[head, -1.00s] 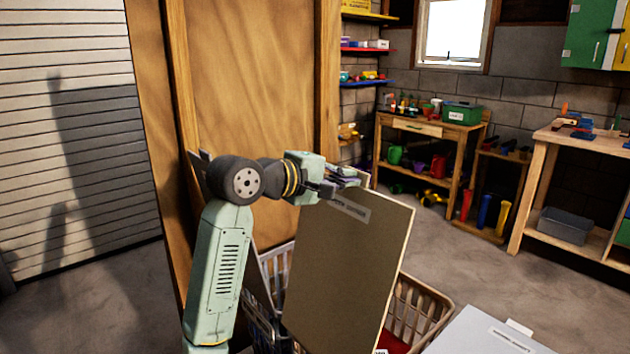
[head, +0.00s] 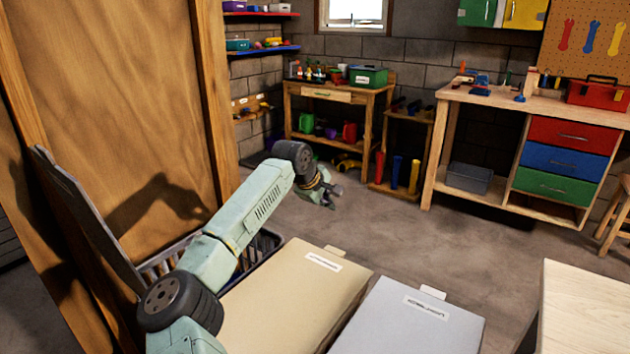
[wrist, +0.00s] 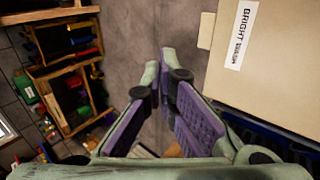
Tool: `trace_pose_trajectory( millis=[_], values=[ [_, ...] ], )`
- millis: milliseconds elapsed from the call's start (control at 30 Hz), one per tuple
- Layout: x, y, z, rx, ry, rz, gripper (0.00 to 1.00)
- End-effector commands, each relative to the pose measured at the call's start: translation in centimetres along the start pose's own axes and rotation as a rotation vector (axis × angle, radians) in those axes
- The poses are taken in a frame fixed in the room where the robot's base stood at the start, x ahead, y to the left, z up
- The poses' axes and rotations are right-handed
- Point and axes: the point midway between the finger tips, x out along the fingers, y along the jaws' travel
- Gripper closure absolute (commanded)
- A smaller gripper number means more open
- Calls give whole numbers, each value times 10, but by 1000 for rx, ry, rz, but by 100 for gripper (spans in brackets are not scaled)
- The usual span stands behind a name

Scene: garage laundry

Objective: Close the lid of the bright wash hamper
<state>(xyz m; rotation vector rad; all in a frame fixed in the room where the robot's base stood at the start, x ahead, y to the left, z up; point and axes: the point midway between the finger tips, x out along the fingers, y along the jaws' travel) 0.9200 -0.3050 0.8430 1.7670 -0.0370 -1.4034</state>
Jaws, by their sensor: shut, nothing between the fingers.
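The bright wash hamper's beige lid (head: 295,300) lies flat across the top of its hamper, left of a grey lid. The lid's label, reading "BRIGHT WASH", shows in the wrist view on the beige lid (wrist: 262,90) at the upper right. The hamper body under the lid is hidden in the head view. My gripper (head: 328,200) is shut and empty, above and beyond the far edge of the beige lid, apart from it. In the wrist view, my gripper (wrist: 160,75) points over the concrete floor beside the lid.
A flat grey lid (head: 415,320) is right of the beige one. A dark basket (head: 262,250) at left stands open, its dark lid (head: 80,215) tilted up by the wooden panel (head: 120,110). A pale table (head: 590,310) is at lower right. Floor beyond the lids is clear.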

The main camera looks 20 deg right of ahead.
Motion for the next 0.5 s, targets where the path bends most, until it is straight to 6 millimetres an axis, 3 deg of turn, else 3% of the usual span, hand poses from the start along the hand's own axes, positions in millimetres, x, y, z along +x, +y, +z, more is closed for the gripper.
trace_pose_trajectory(
  millis=[33,200,300,500],
  values=[
    [26,-8,2,-2,-2,-33,100],
    [87,-30,2,-1,-3,-25,100],
    [116,-43,1,-2,-3,-23,100],
    [157,-64,1,-1,-3,-21,100]
  ],
)
